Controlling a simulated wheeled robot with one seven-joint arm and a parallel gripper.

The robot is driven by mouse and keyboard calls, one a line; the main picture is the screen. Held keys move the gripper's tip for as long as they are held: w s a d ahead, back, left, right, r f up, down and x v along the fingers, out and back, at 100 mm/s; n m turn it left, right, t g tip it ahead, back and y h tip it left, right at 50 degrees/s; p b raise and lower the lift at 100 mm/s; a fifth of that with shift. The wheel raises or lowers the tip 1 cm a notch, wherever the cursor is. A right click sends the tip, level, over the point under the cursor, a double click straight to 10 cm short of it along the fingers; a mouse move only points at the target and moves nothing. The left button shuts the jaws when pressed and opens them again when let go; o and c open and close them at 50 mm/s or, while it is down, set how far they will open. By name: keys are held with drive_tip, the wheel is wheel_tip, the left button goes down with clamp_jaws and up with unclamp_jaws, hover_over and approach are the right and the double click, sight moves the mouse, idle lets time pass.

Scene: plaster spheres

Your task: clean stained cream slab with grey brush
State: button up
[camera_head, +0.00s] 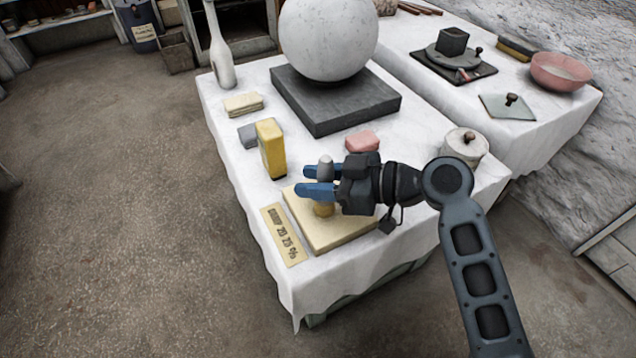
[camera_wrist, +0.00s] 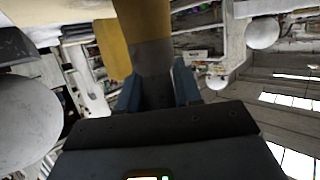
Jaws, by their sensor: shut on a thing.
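The cream slab (camera_head: 345,235) lies flat on the white-clothed table near its front edge. My gripper (camera_head: 308,181) is above the slab, its blue fingers shut on the grey brush (camera_head: 325,168). The brush's grey handle rises above the fingers and its tan end (camera_head: 323,209) points down at the slab. I cannot tell whether that end touches it. In the wrist view the brush (camera_wrist: 150,60) stands between the blue fingers, with a pale surface at the upper left. My gripper and the brush hide part of the slab, and no stain is clear.
A lettered strip (camera_head: 284,235) lies left of the slab. Behind it stand a yellow block (camera_head: 270,150), a grey block (camera_head: 248,135) and a pink block (camera_head: 362,141). A lidded white jar (camera_head: 465,146) is at right. A plaster sphere (camera_head: 329,38) rests on a dark plinth (camera_head: 335,108).

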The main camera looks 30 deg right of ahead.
drive_tip(key=shift+w, duration=0.55)
drive_tip(key=shift+s, duration=1.5)
drive_tip(key=shift+w+b, duration=0.5)
drive_tip(key=shift+w, duration=1)
drive_tip(key=shift+s+r+p, duration=0.65)
drive_tip(key=shift+s+r, duration=0.05)
drive_tip(key=shift+s, duration=0.1)
